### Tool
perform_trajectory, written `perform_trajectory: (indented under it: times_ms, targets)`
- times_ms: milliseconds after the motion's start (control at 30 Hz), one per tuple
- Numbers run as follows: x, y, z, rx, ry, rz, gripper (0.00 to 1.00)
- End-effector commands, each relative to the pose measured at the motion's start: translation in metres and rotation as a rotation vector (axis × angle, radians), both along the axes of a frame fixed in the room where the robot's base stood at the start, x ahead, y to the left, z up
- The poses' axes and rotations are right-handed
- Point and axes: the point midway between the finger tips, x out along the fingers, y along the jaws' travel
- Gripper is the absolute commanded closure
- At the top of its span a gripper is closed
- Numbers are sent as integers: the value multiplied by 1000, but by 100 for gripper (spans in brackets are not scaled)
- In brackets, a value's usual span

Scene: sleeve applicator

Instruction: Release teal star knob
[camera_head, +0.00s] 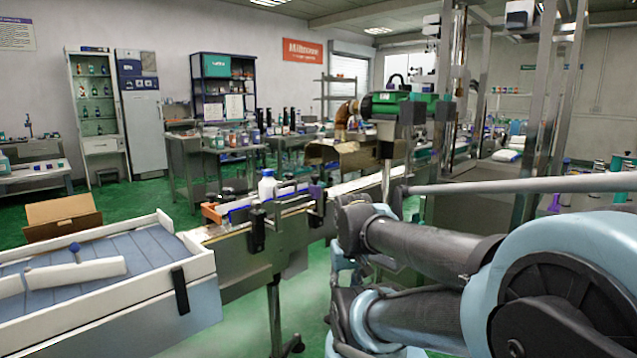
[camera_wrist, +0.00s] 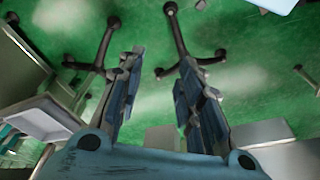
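I cannot make out a teal star knob in either view. Nothing is held between the fingers. In the head view my arm fills the lower right, and I cannot make out the gripper there. A conveyor (camera_head: 262,242) runs from the lower left towards the machine at the back. A white bottle (camera_head: 267,186) stands on it. A green-topped machine head (camera_head: 392,104) stands above the line on a post.
A white-walled table with a grey slatted bed (camera_head: 150,250) stands at the left, with a small dark blue knob (camera_head: 74,247) on it. A cardboard box (camera_head: 62,228) lies behind it. Metal posts (camera_head: 545,125) rise at right. Green floor is clear at centre-left.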

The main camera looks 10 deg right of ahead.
Motion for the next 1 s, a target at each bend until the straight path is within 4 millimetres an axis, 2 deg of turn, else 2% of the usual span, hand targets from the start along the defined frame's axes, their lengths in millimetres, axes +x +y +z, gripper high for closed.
perform_trajectory:
  times_ms: [33,100,167,267,367,700,1000]
  targets:
    - [0,0,0,0,0,0,62]
    - [-5,0,5,1,-8,-5,50]
    - [-5,0,11,4,-10,-21,50]
    - [7,2,31,16,-3,-85,50]
    - [28,2,64,35,10,-198,50]
    - [121,2,191,109,59,-703,50]
    - [210,4,283,150,97,-1153,50]
